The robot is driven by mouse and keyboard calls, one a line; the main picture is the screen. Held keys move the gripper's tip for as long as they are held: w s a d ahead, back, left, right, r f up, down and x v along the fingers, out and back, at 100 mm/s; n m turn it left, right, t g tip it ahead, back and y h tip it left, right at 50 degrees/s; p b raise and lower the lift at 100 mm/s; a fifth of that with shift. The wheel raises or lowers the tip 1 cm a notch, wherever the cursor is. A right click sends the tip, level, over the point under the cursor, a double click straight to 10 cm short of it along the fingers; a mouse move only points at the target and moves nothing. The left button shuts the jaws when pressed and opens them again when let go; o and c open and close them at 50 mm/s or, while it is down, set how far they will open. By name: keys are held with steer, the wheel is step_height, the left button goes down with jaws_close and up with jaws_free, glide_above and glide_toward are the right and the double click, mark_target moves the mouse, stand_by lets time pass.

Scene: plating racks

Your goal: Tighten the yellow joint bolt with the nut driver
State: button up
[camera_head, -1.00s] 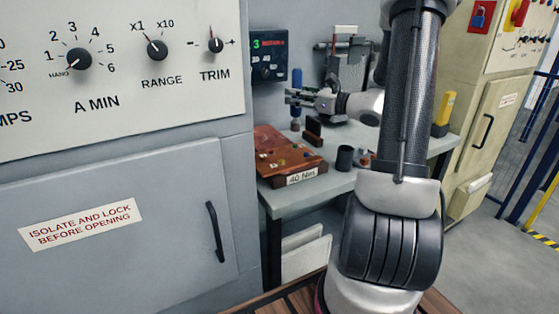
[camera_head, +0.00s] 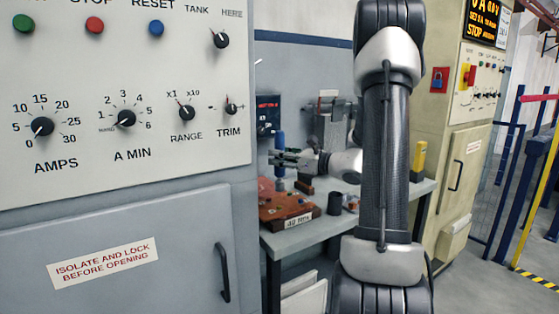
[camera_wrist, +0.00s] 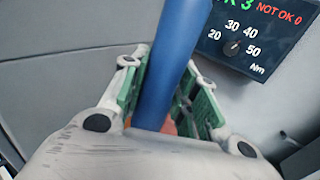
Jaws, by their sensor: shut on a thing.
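My gripper (camera_head: 284,159) is shut on the nut driver, around its blue handle (camera_head: 280,143). In the wrist view the blue handle (camera_wrist: 172,75) stands between the green-padded fingers (camera_wrist: 160,98), slightly tilted. In the head view the driver is roughly upright above the brown-red joint block (camera_head: 286,209), which lies on the bench and bears a "40 Nm" label. Small fittings show on the block, but I cannot tell which is the yellow bolt. The driver's lower end is hard to make out, so I cannot tell whether it touches a bolt.
A dark counter box (camera_wrist: 258,36) with a torque dial hangs on the wall behind the driver, reading OK 3, NOT OK 0. A dark cup (camera_head: 335,203) stands right of the block on the bench (camera_head: 330,230). A grey control cabinet (camera_head: 130,210) is close on the left.

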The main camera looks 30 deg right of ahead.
mark_target(284, 176)
steer(key=shift+s+a, duration=0.15)
steer(key=shift+f, duration=0.1)
steer(key=shift+f, duration=3)
steer(key=shift+f, duration=0.25)
steer(key=shift+r, duration=0.1)
stand_by(0.4)
steer(key=shift+r, duration=3)
